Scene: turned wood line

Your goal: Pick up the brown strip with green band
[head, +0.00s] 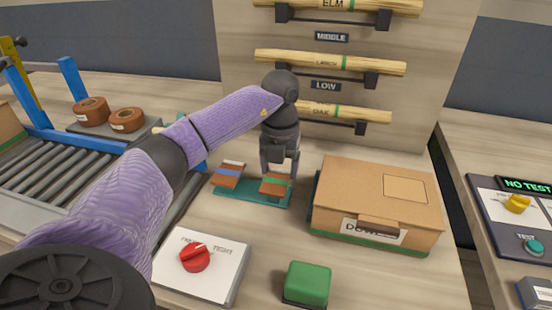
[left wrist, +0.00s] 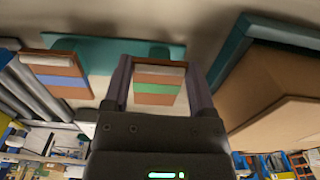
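The brown strip with green band (head: 274,187) stands at the right end of a teal holder (head: 250,197). It has a pale top edge and also shows in the left wrist view (left wrist: 156,88). My left gripper (head: 279,170) points down over it. In the left wrist view the fingers of my left gripper (left wrist: 158,66) are open, one on each side of the strip, with a small gap at the right finger. A second brown strip with a blue band (head: 229,174) stands at the holder's left end. My right gripper is not in view.
A cardboard box (head: 375,195) stands close to the right of the holder. A panel with a red knob (head: 195,257) and a green block (head: 307,284) are in front. A roller conveyor (head: 60,165) is at left, and a rack with wooden rods (head: 330,62) is behind.

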